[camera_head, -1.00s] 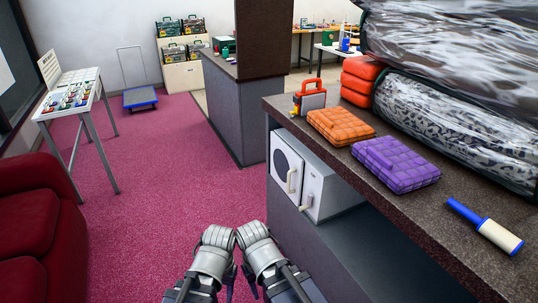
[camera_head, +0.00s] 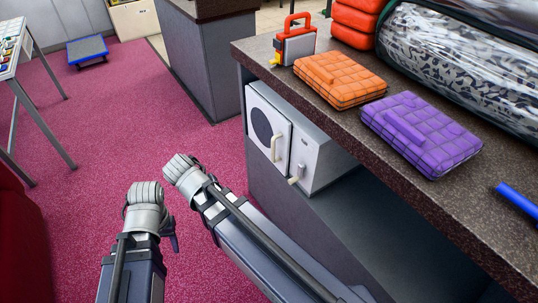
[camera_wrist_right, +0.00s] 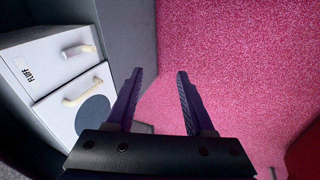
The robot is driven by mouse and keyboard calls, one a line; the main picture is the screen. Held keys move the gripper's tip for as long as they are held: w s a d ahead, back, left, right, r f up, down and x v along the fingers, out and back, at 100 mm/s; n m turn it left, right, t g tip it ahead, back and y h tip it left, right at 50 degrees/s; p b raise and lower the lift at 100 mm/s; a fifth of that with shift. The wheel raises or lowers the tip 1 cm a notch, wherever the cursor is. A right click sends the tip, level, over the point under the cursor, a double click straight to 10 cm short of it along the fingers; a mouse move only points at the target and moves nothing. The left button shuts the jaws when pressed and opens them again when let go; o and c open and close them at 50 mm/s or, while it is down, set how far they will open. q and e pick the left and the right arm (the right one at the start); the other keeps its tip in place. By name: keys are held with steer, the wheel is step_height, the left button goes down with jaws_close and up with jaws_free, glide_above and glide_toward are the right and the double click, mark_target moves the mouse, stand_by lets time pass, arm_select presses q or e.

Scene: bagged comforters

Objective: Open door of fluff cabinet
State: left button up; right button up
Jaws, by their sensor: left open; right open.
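The fluff cabinet (camera_head: 318,162) is a white box under the counter, with two shut front doors. The left door (camera_head: 267,128) has a dark round disc and a pale handle (camera_head: 274,148). The right door (camera_head: 306,152) has its own handle (camera_head: 297,174). In the right wrist view the FLUFF label is on the door (camera_wrist_right: 42,62) without the disc. My right gripper (camera_wrist_right: 160,75) is open and empty, apart from both handles (camera_wrist_right: 84,91), with carpet beyond its fingers. My left gripper (camera_head: 168,238) is open, mostly hidden by its arm, over the carpet at lower left.
The counter (camera_head: 440,205) above the cabinet carries an orange pack (camera_head: 340,78), a purple pack (camera_head: 420,132) and a bagged comforter (camera_head: 455,70). A grey shelf (camera_head: 370,235) lies right of the cabinet. Open pink carpet (camera_head: 120,120) lies left. A table (camera_head: 28,90) stands at far left.

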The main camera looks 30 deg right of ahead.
steer(key=w+d+f+m+t+h+b, duration=0.2)
steer(key=w+d+f+m+h+b, duration=0.3)
steer(key=w+d+b, duration=0.4)
steer(key=w+d+f+m+t+h+b, duration=0.1)
steer(key=w+d+f+m+h+b, duration=0.4)
steer(key=d+b, duration=0.9)
steer(key=w+m+h+b, duration=0.3)
steer(key=w+m+b, duration=0.1)
steer(key=b, duration=0.1)
steer(key=shift+w+f+m+t, duration=0.2)
steer(key=shift+m+t, duration=0.1)
steer(key=shift+t, duration=0.1)
glide_above(273, 160)
steer(key=shift+w+d, duration=0.25)
steer(key=shift+w, duration=0.2)
steer(key=shift+c, duration=0.3)
jaws_close()
